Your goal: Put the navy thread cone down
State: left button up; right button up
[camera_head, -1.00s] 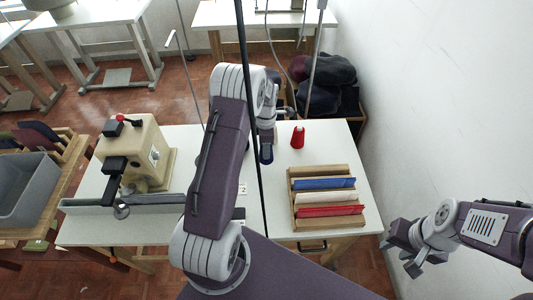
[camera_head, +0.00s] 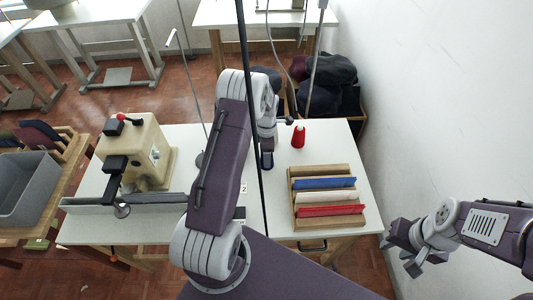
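My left arm crosses the middle of the head view, and its gripper (camera_head: 267,146) is over the white table, partly hidden by the arm and a dark pole. A dark blue shape, likely the navy thread cone (camera_head: 267,160), shows at the gripper's lower end. I cannot tell whether the fingers are shut on it or whether it touches the table. My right gripper (camera_head: 399,257) is open and empty, off the table's right side.
A red thread cone (camera_head: 298,137) stands upright just right of the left gripper. A wooden rack (camera_head: 328,170) with blue, white and red strips lies in front of it. A beige machine (camera_head: 146,152) stands left on the white table (camera_head: 262,226). A grey bin (camera_head: 28,188) is far left.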

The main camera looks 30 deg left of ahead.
pick_arm(q)
notch_tip(320, 180, up, 12)
jog(key=shift+r, duration=0.15)
jog(key=s+d+m, duration=0.5)
jog(key=s+m, duration=0.4)
jog(key=m, duration=0.3)
jog(key=s+d+m+t, duration=0.1)
jog(key=s+d+m, duration=0.5)
jog(key=s+m, duration=0.4)
jog(key=shift+d+r+m, duration=0.2)
jog(key=shift+r+m, duration=0.15)
jog(key=shift+m, duration=0.65)
